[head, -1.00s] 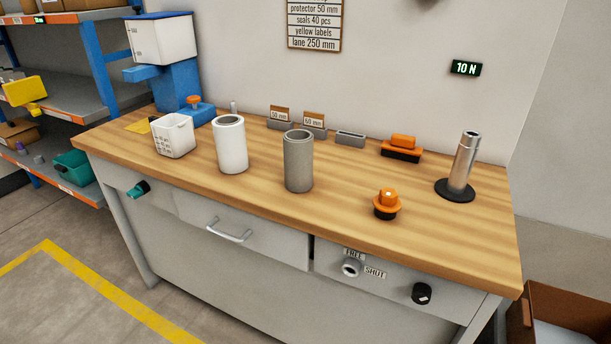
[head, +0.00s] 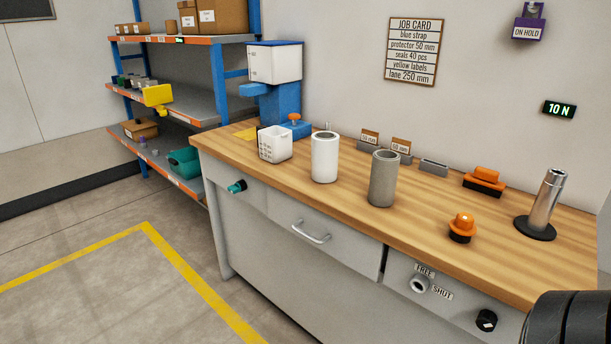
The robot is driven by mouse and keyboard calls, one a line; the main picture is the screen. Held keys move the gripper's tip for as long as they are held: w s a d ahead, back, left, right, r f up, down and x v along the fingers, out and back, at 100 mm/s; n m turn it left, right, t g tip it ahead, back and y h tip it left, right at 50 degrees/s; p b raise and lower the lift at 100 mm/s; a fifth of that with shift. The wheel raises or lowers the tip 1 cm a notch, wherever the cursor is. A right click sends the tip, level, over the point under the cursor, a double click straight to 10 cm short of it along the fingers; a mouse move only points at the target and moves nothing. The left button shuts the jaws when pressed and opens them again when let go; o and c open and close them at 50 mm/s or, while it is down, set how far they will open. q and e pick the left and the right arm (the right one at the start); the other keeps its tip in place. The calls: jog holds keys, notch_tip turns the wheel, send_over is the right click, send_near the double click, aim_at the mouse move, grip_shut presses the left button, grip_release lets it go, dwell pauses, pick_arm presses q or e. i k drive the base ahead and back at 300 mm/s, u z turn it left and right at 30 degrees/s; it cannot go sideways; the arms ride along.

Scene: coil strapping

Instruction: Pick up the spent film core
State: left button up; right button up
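Two upright hollow tubes stand on the wooden bench (head: 330,196). One is a bare grey tube (head: 383,180), which looks like a spent core. The other is a white tube (head: 324,160) with a dark opening, to its left and apart from it. No label tells which is the spent film core. Neither gripper shows in the head view. Only a black rounded part, which seems to be my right arm, shows at the lower right corner.
A white basket (head: 275,144) stands left of the tubes. An orange knob (head: 461,228) and a metal post on a black base (head: 544,203) are to the right. Small card holders (head: 400,151) stand behind. Shelves (head: 170,104) are at left, with open floor in front.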

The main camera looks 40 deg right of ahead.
aim_at(384, 163)
jog(key=u, duration=0.1)
jog(key=i, duration=1.15)
jog(key=z, duration=0.05)
